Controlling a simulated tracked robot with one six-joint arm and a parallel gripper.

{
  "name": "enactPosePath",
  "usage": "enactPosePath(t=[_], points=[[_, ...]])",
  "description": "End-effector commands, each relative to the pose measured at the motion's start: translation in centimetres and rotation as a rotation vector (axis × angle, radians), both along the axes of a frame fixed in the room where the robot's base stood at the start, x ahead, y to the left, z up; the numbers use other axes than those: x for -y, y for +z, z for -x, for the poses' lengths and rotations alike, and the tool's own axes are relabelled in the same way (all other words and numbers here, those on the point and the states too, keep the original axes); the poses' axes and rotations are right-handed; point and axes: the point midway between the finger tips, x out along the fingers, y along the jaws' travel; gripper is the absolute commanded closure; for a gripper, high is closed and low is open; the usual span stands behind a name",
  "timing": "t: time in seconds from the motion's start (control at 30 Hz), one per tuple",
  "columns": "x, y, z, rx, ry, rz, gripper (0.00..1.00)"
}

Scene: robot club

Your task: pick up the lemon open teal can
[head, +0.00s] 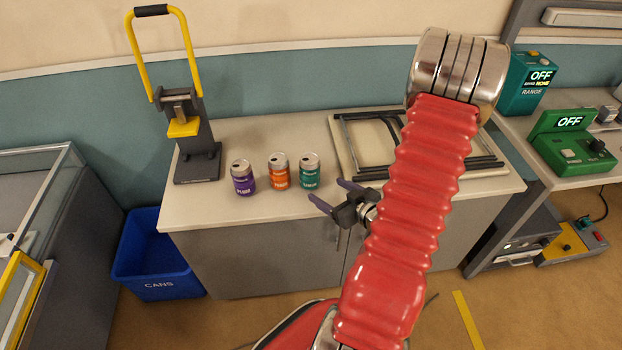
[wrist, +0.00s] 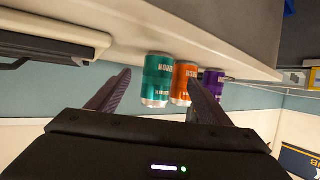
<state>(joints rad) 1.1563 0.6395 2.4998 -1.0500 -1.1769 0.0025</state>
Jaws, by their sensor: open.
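The teal can (head: 310,171) stands upright on the counter, the rightmost of a row of three. Its top shows a dark opening; its label is too small to read surely. My gripper (head: 328,194) is open and empty, in front of the teal can and slightly right, apart from it. In the wrist view, which looks upside down, the teal can (wrist: 157,82) appears between the two fingers (wrist: 158,76), beyond their tips. The right finger there covers part of the orange can (wrist: 182,82).
The orange can (head: 279,172) stands close left of the teal one, and the purple can (head: 243,178) is farther left. A yellow-handled press (head: 196,150) stands at the counter's left. A dark frame (head: 350,150) lies behind right. A blue bin (head: 160,285) marked CANS is on the floor.

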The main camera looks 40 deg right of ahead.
Motion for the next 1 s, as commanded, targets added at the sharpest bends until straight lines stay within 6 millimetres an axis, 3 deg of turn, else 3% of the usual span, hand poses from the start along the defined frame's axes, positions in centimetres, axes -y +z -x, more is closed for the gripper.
enactPosePath(t=[0.3,0.77,1.0], points=[[0.3,-1.4,-3.3,0.0,0.002,0.0,0.28],[0.4,-1.6,-3.9,0.0,0.002,0.0,0.28],[0.8,-2.4,-6.3,0.0,0.005,0.001,0.28]])
